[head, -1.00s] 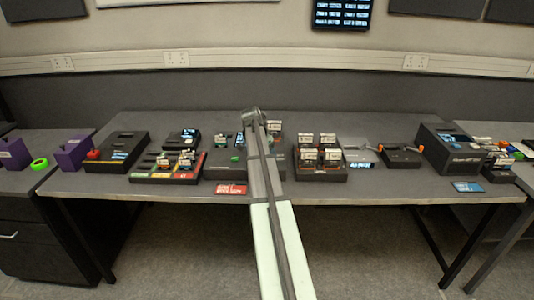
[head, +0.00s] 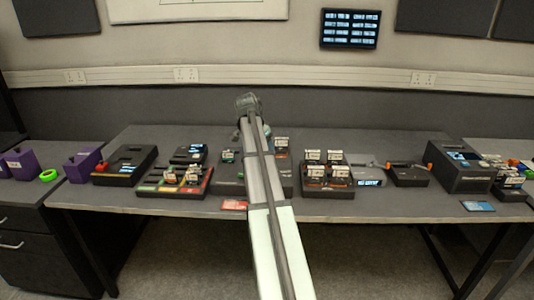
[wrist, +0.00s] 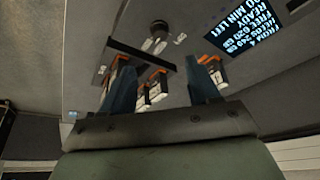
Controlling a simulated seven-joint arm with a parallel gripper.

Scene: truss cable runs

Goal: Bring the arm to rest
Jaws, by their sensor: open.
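My arm reaches up the middle of the head view, over the table (head: 400,205), and its far joint stands against the dark panel behind the table. My gripper's fingers cannot be made out in the head view. In the wrist view my gripper (wrist: 160,70) shows two dark teal fingers set wide apart. I see nothing held between them. Several orange, black and white labelled pieces (wrist: 155,88) show beyond and between the fingers; I cannot tell their distance.
A rack of labelled modules (head: 327,192) stands right of my arm, and a tray with coloured strips (head: 150,187) stands left. A large dark box (head: 458,165) is at the right. Purple bins (head: 82,165) and a green ring (head: 48,175) are at the left.

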